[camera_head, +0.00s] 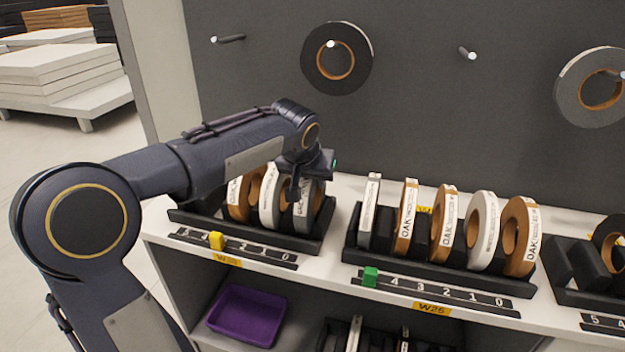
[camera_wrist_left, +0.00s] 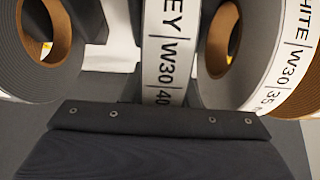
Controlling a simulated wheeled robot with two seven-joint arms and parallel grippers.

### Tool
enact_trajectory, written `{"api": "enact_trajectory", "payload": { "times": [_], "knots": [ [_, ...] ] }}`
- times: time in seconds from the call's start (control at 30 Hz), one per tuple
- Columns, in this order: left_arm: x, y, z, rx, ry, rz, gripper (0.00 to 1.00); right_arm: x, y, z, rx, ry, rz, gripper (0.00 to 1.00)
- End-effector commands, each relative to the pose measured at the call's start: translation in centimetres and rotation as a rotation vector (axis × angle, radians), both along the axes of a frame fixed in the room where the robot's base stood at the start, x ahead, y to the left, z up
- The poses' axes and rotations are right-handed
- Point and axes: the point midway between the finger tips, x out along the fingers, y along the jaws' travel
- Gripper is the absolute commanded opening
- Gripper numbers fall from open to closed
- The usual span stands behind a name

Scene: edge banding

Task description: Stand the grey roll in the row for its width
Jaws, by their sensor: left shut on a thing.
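My left gripper (camera_head: 299,180) points down over the left rack (camera_head: 185,217), whose front label looks like W30. It is shut on a grey roll (camera_head: 303,212), which sits low among the rack's other rolls. In the left wrist view the held roll (camera_wrist_left: 163,60) shows edge-on, its label ending in "EY | W30 | 40". A white roll marked W30 (camera_wrist_left: 285,60) is on its right there, and a grey roll with a brown core (camera_wrist_left: 70,65) on its left. Whether the held roll touches the rack floor is hidden. My right gripper is not in view.
The middle rack (camera_head: 350,240), labelled W25 (camera_head: 432,308), holds several rolls, with a green marker (camera_head: 370,277) before it. A yellow marker (camera_head: 216,241) stands before the left rack. A dark roll (camera_head: 320,70) and a grey roll (camera_head: 572,95) hang on wall pegs. A purple bin (camera_head: 245,315) sits below.

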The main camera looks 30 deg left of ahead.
Motion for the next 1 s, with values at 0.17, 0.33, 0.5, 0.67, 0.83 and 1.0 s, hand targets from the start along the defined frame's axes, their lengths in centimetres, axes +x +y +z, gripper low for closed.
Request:
{"api": "enact_trajectory", "payload": {
  "times": [0.17,0.33,0.5,0.67,0.83,1.0],
  "knots": [
    [0.0,0.0,0.0,0.000,-0.003,-0.001,0.00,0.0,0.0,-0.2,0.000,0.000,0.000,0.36],
    [0.0,0.0,-0.6,0.000,0.000,0.000,0.28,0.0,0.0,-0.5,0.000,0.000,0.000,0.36],
    [0.0,0.0,-0.5,0.000,0.000,0.000,0.49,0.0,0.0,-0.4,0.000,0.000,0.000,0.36],
    [0.0,0.0,-0.5,0.000,0.000,0.000,0.49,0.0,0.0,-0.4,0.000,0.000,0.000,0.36],
    [0.0,0.0,0.1,0.000,0.000,0.000,0.49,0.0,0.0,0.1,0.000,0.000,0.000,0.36],
    [-1.1,-0.3,2.1,0.000,-0.004,0.001,0.49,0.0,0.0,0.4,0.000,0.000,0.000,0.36]
  ]
}}
